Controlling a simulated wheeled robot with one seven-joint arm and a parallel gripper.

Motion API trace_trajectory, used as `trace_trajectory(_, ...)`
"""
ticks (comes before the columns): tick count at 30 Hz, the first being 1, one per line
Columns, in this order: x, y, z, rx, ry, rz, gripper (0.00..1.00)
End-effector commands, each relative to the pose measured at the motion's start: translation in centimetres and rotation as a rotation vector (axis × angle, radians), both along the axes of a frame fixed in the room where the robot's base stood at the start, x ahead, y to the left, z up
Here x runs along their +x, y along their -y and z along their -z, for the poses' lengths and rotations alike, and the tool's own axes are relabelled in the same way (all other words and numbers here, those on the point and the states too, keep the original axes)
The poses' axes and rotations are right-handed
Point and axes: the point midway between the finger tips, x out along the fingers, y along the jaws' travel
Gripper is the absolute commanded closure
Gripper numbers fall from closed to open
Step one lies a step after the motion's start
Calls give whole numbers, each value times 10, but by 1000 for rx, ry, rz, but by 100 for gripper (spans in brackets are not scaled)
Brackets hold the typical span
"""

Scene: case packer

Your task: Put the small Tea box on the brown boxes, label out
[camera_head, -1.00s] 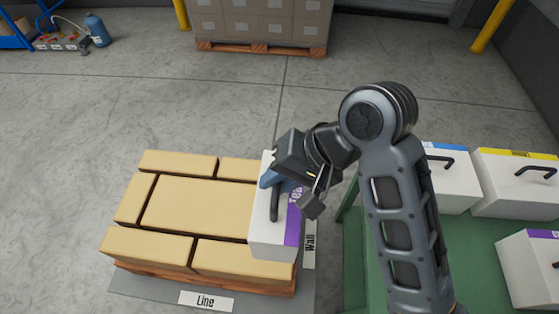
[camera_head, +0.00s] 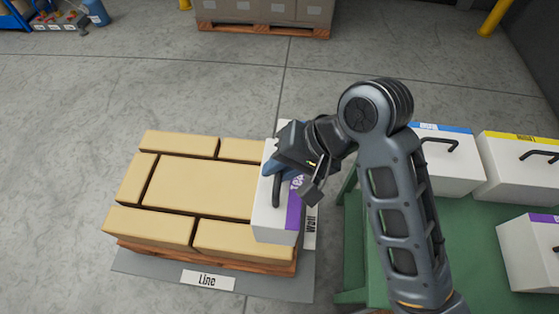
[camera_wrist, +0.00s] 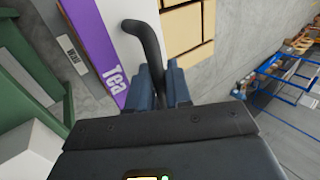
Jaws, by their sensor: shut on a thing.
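The small Tea box is white with a purple label band and a dark handle; in the head view the Tea box (camera_head: 271,222) is at the right end of the brown boxes. My gripper (camera_head: 270,172) is shut on its handle, which also shows between the fingers in the wrist view (camera_wrist: 149,50). The purple label faces right, toward the Wall sign (camera_head: 311,228). The brown boxes (camera_head: 200,188) form a layer on a wooden pallet. I cannot tell whether the Tea box rests on them or hangs just above.
A green table (camera_head: 465,245) at the right holds several white boxes with handles, with blue, yellow and purple bands. A Line sign (camera_head: 208,280) lies at the pallet's front. A loaded pallet (camera_head: 262,28) stands at the back. The floor left is clear.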

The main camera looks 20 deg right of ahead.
Motion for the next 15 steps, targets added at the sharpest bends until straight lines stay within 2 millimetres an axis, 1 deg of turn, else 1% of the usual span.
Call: trace_trajectory(15, 0, 0, 37, -3, -1, 0, 100)
